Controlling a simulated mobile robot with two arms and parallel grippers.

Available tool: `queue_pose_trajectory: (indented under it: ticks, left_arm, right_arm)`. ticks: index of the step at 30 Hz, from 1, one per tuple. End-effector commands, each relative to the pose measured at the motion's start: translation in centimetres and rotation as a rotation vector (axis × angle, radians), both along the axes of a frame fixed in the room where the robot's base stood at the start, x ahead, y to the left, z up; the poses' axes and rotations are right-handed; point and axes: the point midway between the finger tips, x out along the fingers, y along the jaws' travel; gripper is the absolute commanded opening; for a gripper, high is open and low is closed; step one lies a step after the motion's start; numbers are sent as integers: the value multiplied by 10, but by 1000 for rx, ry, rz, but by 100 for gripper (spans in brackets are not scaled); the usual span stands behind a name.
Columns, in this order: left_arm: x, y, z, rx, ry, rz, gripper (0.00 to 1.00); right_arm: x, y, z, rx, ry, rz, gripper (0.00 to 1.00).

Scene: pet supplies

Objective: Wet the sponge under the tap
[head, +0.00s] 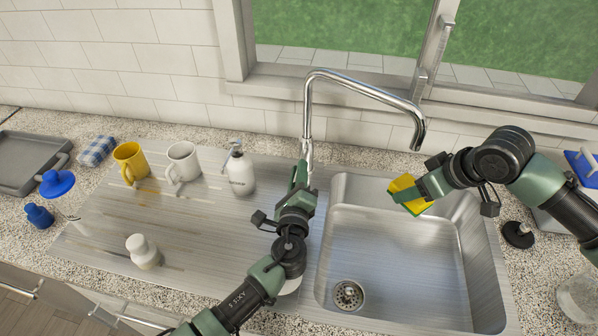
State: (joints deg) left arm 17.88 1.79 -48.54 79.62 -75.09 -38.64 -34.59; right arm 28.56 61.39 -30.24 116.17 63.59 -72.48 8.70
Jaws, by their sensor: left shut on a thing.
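The chrome tap (365,84) rises behind the sink and arches right, its spout mouth over the basin. No water stream shows. My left gripper (303,172) is shut at the tap's base, on what looks like its lever; the fingers hide most of the grip. My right gripper (413,190) is shut on the yellow sponge (404,184) and holds it over the back of the steel sink (390,255), below and slightly left of the spout mouth, apart from it. The gripper partly hides the sponge.
A black stopper (518,234) lies right of the sink. The basin is empty around its drain (348,295).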

Motion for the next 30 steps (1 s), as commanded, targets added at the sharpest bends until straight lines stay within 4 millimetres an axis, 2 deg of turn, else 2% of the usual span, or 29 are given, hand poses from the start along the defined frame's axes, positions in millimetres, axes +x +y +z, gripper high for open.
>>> queue_pose_trajectory:
  ticks: [13,24,25,27,30]
  left_arm:
    - [1,1,8,28,121,8,0]
    - [1,0,9,35,133,1,0]
    - [1,0,9,35,133,1,22]
    - [1,0,9,35,133,1,38]
    - [1,0,9,34,132,0,38]
  right_arm:
    - [0,0,0,0,0,0,21]
    - [0,0,0,0,0,0,22]
    - [0,0,0,0,0,0,22]
    - [0,0,0,0,-1,0,22]
    - [0,0,0,0,-1,0,22]
